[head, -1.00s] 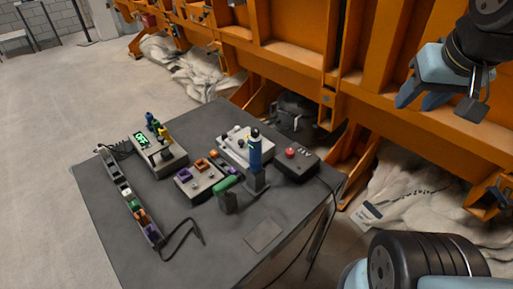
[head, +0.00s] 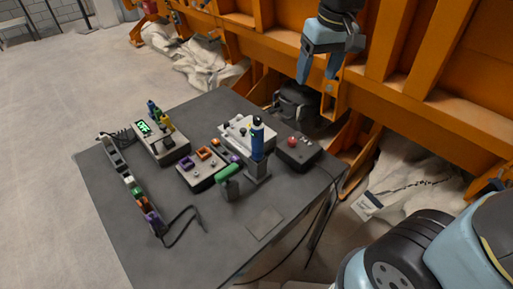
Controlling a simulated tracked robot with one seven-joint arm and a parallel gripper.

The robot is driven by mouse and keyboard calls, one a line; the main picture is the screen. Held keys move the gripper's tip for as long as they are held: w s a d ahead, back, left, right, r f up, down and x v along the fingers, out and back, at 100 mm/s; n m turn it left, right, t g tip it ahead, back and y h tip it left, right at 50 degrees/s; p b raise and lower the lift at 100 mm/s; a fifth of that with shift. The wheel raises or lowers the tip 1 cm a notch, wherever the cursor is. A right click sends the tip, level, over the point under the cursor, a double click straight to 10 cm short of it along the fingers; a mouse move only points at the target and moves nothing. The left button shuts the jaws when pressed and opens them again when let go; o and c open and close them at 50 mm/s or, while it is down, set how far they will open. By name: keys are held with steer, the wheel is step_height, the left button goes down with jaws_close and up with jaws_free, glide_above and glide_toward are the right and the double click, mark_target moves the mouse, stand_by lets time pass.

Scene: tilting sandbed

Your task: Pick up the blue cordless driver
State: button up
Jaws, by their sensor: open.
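The blue cordless driver (head: 257,138) stands upright in a grey holder (head: 258,172) on the dark table, right of the table's middle. It has a black top end. My gripper (head: 318,84) is open and empty, with its fingers pointing down. It is above and to the right of the driver in the picture, well apart from it, in front of the orange frame. No part of the driver's upper body is hidden; its lower end is inside or behind the holder.
Close around the driver are a grey box with a red button (head: 298,151), a white-topped device (head: 246,133), a green-handled tool (head: 229,172) and a box with coloured blocks (head: 202,170). A power strip (head: 131,186) lies at left. The table front (head: 215,250) is mostly bare. The orange frame (head: 400,80) rises behind.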

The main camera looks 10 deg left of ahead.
mark_target(259, 117)
steer(key=a+f+n, duration=0.1)
steer(key=a+f, duration=0.1)
steer(key=a, duration=0.2)
steer(key=a+f+g, duration=0.1)
steer(key=a, duration=0.3)
steer(key=a+f+n+h, duration=0.1)
steer(key=a+f, duration=0.1)
steer(key=a, duration=0.2)
steer(key=shift+a+f+n, duration=0.2)
steer(key=shift+f+n, duration=0.1)
steer(key=shift+f, duration=0.05)
steer(key=shift+a+f, duration=0.15)
steer(key=shift+f, duration=0.1)
step_height(259, 117, down, 8)
steer(key=shift+a+f, duration=0.2)
steer(key=shift+f, duration=2.55)
steer(key=c, duration=1.2)
